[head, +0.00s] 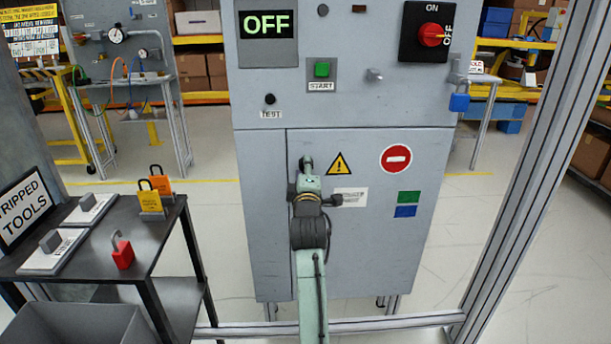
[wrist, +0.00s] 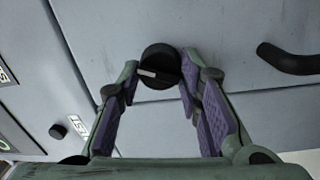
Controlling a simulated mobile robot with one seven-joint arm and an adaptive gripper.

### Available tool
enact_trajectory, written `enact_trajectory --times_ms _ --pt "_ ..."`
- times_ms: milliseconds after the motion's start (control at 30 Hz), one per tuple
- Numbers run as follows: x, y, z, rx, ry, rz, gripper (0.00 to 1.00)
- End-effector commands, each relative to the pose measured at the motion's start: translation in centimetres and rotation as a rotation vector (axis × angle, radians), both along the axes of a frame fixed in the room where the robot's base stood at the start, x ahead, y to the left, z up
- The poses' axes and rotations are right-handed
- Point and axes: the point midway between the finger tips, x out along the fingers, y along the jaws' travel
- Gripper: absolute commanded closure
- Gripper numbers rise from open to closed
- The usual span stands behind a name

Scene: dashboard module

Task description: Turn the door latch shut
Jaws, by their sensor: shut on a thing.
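The door latch is a round black knob (wrist: 160,62) with a pale pointer line, set in the grey panel in the wrist view. The pointer points to the left there. My gripper (wrist: 158,82) has its two purple-padded fingers on either side of the knob, with the tips against it. In the head view my gripper (head: 306,168) is at the upper left of the grey cabinet door (head: 385,255), near its left edge, and my arm hides the latch. The door looks flush with the cabinet front.
A curved black handle (wrist: 290,60) is right of the latch in the wrist view. Above the door are the TEST button (head: 270,99), the green START button (head: 322,69) and the red rotary switch (head: 431,35). A dark tool table (head: 95,262) stands at the left.

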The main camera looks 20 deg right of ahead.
Motion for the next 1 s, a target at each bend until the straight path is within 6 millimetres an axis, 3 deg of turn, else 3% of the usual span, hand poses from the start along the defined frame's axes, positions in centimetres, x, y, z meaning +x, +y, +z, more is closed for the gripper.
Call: enact_trajectory --times_ms 500,1000 --pt "-0.04 -0.1 -0.27 -0.353 0.101 -0.001 0.95" --pt "-0.01 -0.07 -0.14 -0.433 0.126 0.001 0.95"
